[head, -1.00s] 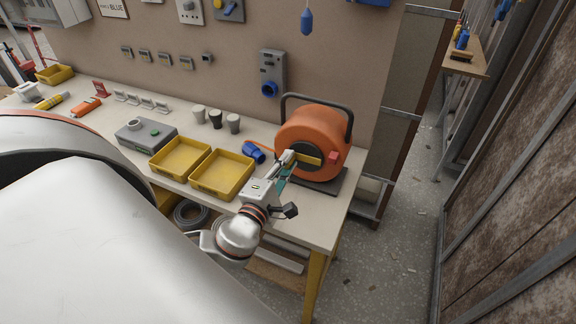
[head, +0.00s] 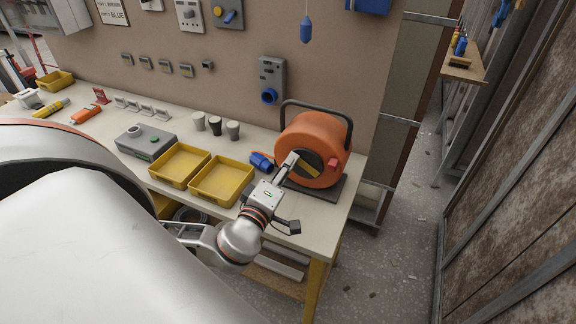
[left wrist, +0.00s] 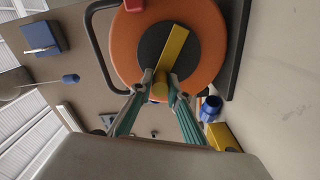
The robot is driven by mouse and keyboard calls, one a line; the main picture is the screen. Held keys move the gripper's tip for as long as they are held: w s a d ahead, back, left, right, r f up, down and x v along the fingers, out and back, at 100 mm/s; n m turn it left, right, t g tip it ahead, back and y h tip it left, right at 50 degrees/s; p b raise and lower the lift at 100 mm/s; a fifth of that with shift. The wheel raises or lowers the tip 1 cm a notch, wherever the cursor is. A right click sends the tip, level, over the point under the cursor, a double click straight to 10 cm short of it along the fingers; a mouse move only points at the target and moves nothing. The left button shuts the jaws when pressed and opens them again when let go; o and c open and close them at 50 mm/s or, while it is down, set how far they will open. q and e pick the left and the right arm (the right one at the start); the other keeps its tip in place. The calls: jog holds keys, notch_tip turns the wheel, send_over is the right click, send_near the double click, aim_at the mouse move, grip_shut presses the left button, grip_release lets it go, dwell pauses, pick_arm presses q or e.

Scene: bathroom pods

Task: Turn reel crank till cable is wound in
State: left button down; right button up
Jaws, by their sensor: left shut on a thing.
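The orange cable reel (head: 316,140) stands upright in its dark frame at the right end of the bench. It fills the top of the left wrist view (left wrist: 205,40). My left gripper (left wrist: 160,82) is shut on the crank knob, one finger on each side. In the head view the left gripper (head: 290,162) hides part of the crank. The blue cable plug (head: 261,162) lies on the bench just left of the reel. My right gripper is not in view.
Two yellow bins (head: 222,181) stand left of the gripper on the bench. Three cups (head: 215,126) stand behind them. A wall socket box (head: 271,82) is behind the reel.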

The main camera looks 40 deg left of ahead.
pick_arm(q)
jog(key=shift+r, duration=0.1)
jog(key=c, duration=1.9)
grip_release()
jog(key=shift+s, duration=0.1)
jog(key=v, duration=1.1)
jog(key=shift+s, duration=0.4)
jog(key=shift+d, duration=0.1)
